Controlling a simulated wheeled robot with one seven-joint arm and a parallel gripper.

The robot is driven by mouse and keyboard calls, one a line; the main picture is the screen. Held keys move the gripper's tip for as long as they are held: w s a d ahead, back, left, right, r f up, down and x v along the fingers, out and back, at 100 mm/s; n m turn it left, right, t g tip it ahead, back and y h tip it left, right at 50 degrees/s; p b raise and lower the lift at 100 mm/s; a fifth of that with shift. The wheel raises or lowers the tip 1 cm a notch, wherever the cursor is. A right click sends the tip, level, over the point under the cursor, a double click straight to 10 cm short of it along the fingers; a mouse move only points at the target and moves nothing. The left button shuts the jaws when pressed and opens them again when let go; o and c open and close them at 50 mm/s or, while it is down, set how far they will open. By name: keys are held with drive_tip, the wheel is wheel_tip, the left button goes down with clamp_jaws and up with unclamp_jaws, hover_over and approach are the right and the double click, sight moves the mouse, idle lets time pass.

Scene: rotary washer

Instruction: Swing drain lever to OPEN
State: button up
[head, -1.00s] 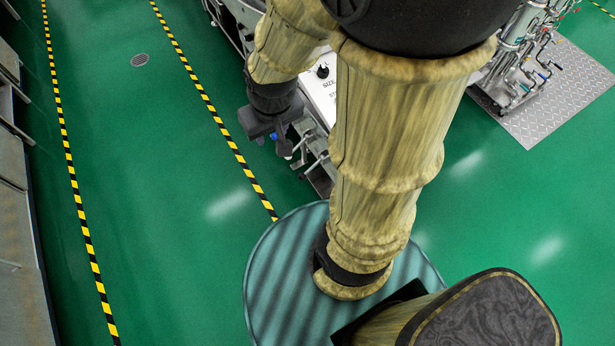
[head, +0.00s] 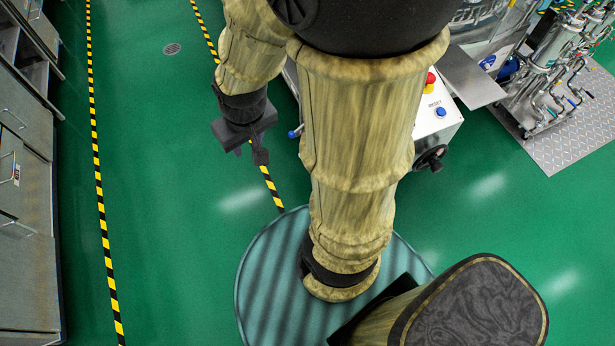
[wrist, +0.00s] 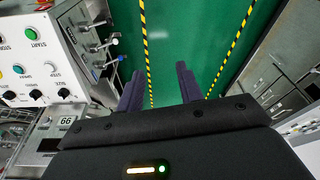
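The rotary washer's white control housing (head: 432,118) stands behind my arm in the head view. A blue-tipped lever (head: 296,132) sticks out left of my arm, its other end hidden. In the wrist view several metal handles (wrist: 103,45) project from the washer's side at upper left, and a small blue-tipped lever (wrist: 120,58) shows there. I cannot tell which is the drain lever, and no OPEN marking is legible. My gripper (wrist: 159,70) is open and empty, its fingers over the green floor, apart from the handles. In the head view my gripper (head: 258,155) hangs left of the blue-tipped lever.
A red emergency button (head: 430,78) and a black handwheel (head: 432,158) are on the washer's right side. A piped unit (head: 550,85) stands at far right. Grey cabinets (head: 28,200) line the left. Green floor between is free, with yellow-black tape.

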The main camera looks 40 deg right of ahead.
drive_tip(key=shift+a, duration=0.3)
drive_tip(key=shift+o, duration=0.2)
drive_tip(key=o, duration=0.3)
drive_tip(key=shift+f, duration=0.1)
drive_tip(key=w+d+f+n+g+h+b, duration=0.3)
drive_tip(key=f+b, duration=0.8)
drive_tip(key=f, duration=0.6)
drive_tip(key=w+d+f+n+g+h+b, duration=0.3)
drive_tip(key=w+f+n+h+b, duration=0.3)
drive_tip(key=f+b, duration=0.6)
drive_tip(key=w+d+f+n+g+h+b, duration=0.4)
drive_tip(key=f+b, duration=0.7)
drive_tip(key=f, duration=1.3)
drive_tip(key=shift+w+d+n+h, duration=0.1)
drive_tip(key=shift+w+n+h, duration=0.15)
drive_tip(key=shift+n+h, duration=0.5)
drive_tip(key=shift+w+d+n+h, duration=0.1)
drive_tip(key=shift+w+n+h, duration=0.25)
drive_tip(key=shift+h, duration=0.6)
drive_tip(key=shift+s, duration=0.15)
drive_tip(key=shift+d, duration=0.1)
